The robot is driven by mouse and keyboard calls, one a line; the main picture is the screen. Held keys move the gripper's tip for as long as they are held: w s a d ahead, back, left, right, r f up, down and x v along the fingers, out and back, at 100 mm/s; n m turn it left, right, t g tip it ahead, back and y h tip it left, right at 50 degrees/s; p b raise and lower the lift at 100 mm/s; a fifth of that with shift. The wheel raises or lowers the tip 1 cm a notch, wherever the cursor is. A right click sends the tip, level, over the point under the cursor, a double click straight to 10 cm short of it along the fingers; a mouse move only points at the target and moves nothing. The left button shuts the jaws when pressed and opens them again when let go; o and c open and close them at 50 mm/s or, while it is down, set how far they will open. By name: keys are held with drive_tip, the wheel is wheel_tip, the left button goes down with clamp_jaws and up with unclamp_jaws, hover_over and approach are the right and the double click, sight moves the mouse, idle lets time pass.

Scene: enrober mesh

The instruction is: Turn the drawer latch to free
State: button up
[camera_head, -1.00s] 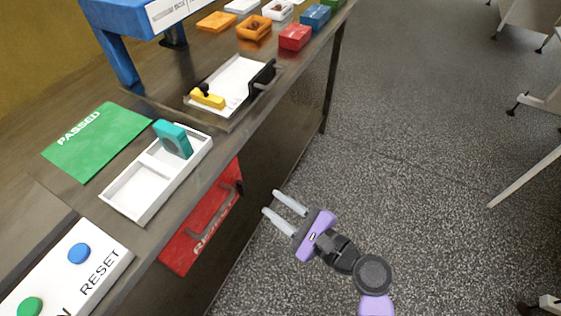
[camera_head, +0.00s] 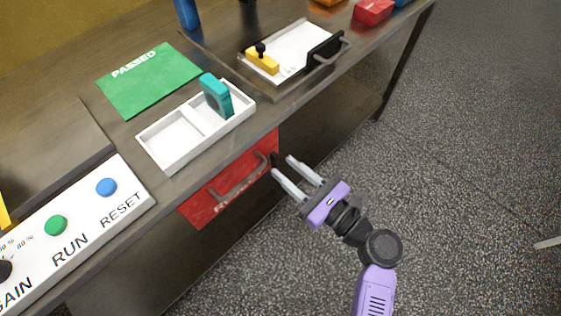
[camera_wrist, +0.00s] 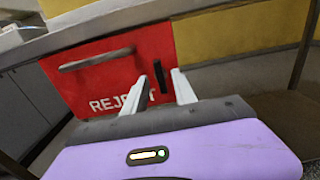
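The red REJECT drawer (camera_head: 205,205) is closed in the bench front and has a grey bar handle (camera_head: 240,182). A small black latch (camera_head: 275,159) sits at the drawer's right side. In the wrist view the latch (camera_wrist: 160,77) looks like an upright dark bar, slightly tilted, on the red front (camera_wrist: 125,72). My gripper (camera_head: 281,165) is open, its two pale fingers pointing at the drawer's right end. In the wrist view the fingers (camera_wrist: 159,82) appear on either side of the latch, with visible gaps; contact cannot be told.
The bench top above holds a white two-part tray (camera_head: 160,167) with a teal block (camera_head: 217,96), a green PASSED mat (camera_head: 150,78) and a button panel (camera_head: 80,235). A yellow piece with a black knob (camera_head: 262,61) lies farther back.

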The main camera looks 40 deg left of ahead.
sight(277, 162)
drive_tip(key=shift+w+a, duration=0.1)
drive_tip(key=shift+a, duration=1.4)
drive_tip(key=shift+c, duration=0.4)
clamp_jaws()
